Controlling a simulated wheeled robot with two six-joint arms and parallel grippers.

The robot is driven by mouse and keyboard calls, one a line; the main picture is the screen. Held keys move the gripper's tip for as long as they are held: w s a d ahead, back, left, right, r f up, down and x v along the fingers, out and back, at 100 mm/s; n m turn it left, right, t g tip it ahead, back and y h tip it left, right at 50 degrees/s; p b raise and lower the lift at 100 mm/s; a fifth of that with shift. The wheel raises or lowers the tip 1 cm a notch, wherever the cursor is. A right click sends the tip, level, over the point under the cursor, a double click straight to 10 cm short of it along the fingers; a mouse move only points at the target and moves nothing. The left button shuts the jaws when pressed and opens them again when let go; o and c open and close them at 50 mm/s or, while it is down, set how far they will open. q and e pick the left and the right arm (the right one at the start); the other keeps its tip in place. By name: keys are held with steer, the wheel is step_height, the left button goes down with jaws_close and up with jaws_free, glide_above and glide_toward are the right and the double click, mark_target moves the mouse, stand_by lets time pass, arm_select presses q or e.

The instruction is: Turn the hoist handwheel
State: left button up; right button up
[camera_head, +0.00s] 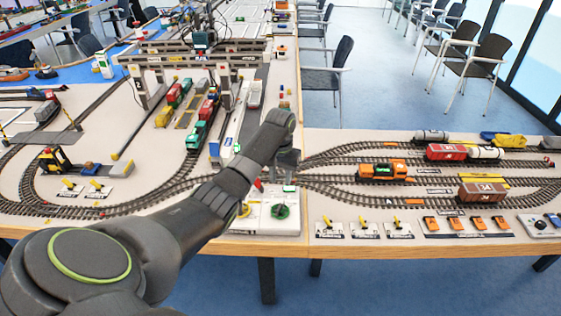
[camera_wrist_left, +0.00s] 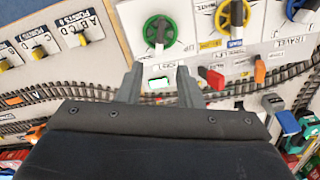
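A white control panel (camera_head: 265,224) sits at the table's front edge in the head view. It carries a green handwheel (camera_head: 282,211) and a yellow handwheel (camera_head: 245,210). The left wrist view shows the green handwheel (camera_wrist_left: 160,30) with a pale handle knob on its lower rim, and the yellow handwheel (camera_wrist_left: 232,14) to its right. I cannot tell from the labels which one is the hoist wheel. My left gripper (camera_wrist_left: 159,76) is open and empty. Its fingers point toward the green wheel, apart from it, with a small green-lit display (camera_wrist_left: 158,82) between them. My right gripper is not in view.
A red lever (camera_wrist_left: 212,78) and an orange lever (camera_wrist_left: 260,72) stand right of my left fingers. Railway tracks (camera_head: 330,178) with an orange locomotive (camera_head: 382,171) run beside the panel. The gantry crane (camera_head: 195,62) stands behind. Yellow point levers (camera_head: 362,223) line the front edge.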

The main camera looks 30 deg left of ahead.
arm_select(q)
step_height(320, 180, up, 6)
steer(key=shift+b, duration=0.35)
